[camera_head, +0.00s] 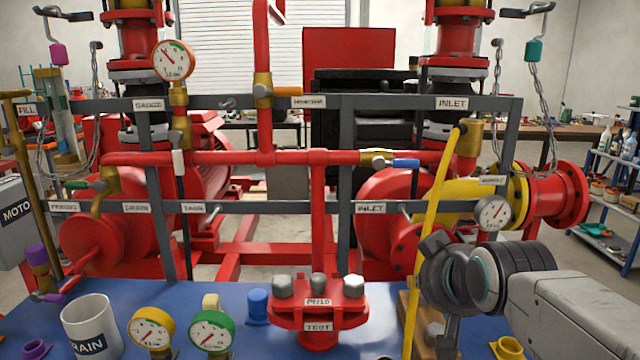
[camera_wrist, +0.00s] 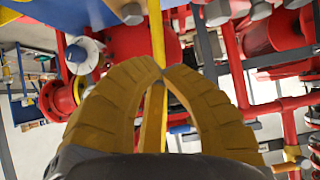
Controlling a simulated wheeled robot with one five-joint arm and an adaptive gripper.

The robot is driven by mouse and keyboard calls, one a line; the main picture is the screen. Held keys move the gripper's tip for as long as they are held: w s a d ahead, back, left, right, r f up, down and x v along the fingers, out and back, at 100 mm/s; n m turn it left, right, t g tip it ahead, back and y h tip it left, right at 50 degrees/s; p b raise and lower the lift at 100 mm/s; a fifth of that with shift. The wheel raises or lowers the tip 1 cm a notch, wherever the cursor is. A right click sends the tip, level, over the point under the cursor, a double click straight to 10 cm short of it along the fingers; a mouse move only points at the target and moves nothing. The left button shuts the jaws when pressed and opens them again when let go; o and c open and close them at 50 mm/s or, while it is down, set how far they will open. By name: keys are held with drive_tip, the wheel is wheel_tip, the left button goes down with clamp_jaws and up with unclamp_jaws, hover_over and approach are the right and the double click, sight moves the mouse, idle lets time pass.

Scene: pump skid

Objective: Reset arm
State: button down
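My gripper (camera_wrist: 163,72) shows in the wrist view with two ribbed ochre fingers whose tips come together, so it looks shut. A long yellow bar (camera_wrist: 157,30) runs behind the meeting tips. I cannot tell whether the tips touch it, and no held object is clear. In the head view my arm comes in from the right, with its dark wrist end close beside the same yellow bar (camera_head: 431,220). The fingers are hidden or hard to make out there.
A blue bench top (camera_head: 240,290) carries a white DRAIN mug (camera_head: 90,325), a yellow gauge (camera_head: 152,330), a green gauge (camera_head: 213,332) and a red TEST flange (camera_head: 318,312) with bolts. Grey rails (camera_head: 350,103) and red pipes (camera_head: 215,158) stand behind. A shelf (camera_head: 610,190) is at right.

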drive_tip(key=s+f+g+p, duration=0.2)
drive_tip(key=s+g+p, duration=0.1)
drive_tip(key=s, duration=0.8)
drive_tip(key=s+f+g+p, duration=0.2)
drive_tip(key=s+g+p, duration=0.2)
drive_tip(key=s, duration=0.6)
drive_tip(key=p, duration=0.2)
drive_tip(key=shift+s+p, duration=0.3)
drive_tip(key=shift+s, duration=0.05)
